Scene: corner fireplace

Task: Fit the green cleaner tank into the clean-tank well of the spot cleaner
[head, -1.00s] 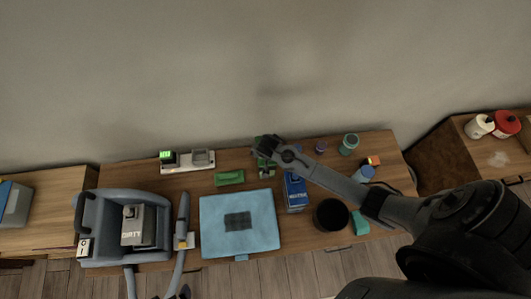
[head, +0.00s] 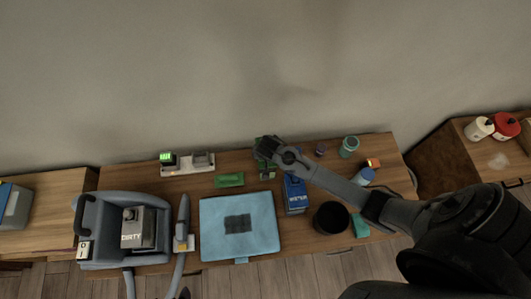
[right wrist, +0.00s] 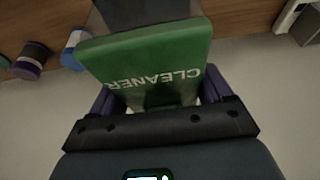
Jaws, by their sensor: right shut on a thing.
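The green cleaner tank (right wrist: 150,60), with white CLEANER lettering, fills the middle of the right wrist view. My right gripper (right wrist: 160,95) is shut on it, with a purple finger part on each side. In the head view the right gripper (head: 266,148) is at the back of the bench and mostly covers the tank. The blue-grey spot cleaner (head: 100,230) stands at the bench's left end, well to the left of the gripper. A grey tank marked DIRTY (head: 138,228) sits in it. I cannot clearly make out the clean-tank well. My left gripper is not in view.
A light blue mat (head: 215,215) with a dark patch lies between cleaner and gripper. A green packet (head: 229,180) and a white charger-like tray (head: 188,163) lie behind. A blue box (head: 295,195), a black cup (head: 331,217) and a teal jar (head: 349,147) stand to the right.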

